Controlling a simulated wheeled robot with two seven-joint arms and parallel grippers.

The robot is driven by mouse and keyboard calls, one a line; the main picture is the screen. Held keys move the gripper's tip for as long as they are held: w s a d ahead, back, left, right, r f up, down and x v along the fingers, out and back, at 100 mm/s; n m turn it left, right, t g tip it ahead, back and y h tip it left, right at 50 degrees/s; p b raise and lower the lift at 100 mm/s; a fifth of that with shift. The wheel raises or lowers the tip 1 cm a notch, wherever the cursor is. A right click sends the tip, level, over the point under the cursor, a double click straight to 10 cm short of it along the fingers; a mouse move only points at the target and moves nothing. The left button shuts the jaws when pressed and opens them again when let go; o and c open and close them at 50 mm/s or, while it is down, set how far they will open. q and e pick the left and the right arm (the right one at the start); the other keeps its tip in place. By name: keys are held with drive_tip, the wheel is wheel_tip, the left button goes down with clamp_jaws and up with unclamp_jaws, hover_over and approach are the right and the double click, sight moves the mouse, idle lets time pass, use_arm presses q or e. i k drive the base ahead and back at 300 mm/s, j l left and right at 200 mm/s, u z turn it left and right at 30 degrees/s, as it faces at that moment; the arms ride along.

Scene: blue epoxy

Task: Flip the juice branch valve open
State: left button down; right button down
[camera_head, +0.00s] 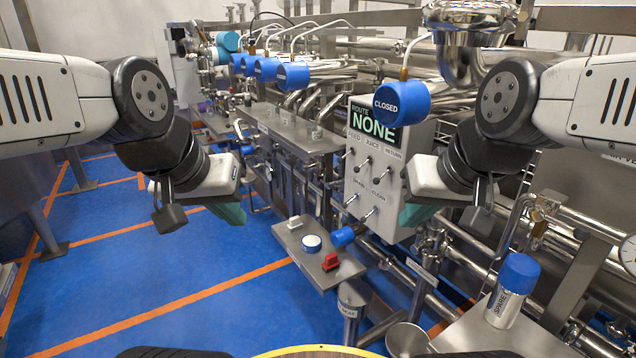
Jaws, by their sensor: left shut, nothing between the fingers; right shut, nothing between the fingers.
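A light grey control box (395,222) stands right of centre. Its display (372,127) reads "ROUTE NONE". Below are labels for feed, juice and return, with small metal toggle levers; the lever under the juice label (363,164) is too small to read its position surely. A blue valve head (401,103) marked "CLOSED" sits at the box's upper right. My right gripper (410,214), with teal fingers, is shut and empty, in front of the box's lower right edge. My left gripper (232,212) is shut and empty over the floor, well left of the box.
A spare canister (512,290) with a blue cap stands at the lower right. Pipes and several blue valve heads (292,76) fill the back. Blue floor is open at left.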

sight(329, 185)
drive_tip(key=j+u, duration=0.25)
drive_tip(key=j, duration=0.15)
drive_tip(key=i+j+u, duration=0.4)
drive_tip(key=u, duration=0.15)
drive_tip(key=i+l+u, duration=0.15)
drive_tip(key=i, duration=0.05)
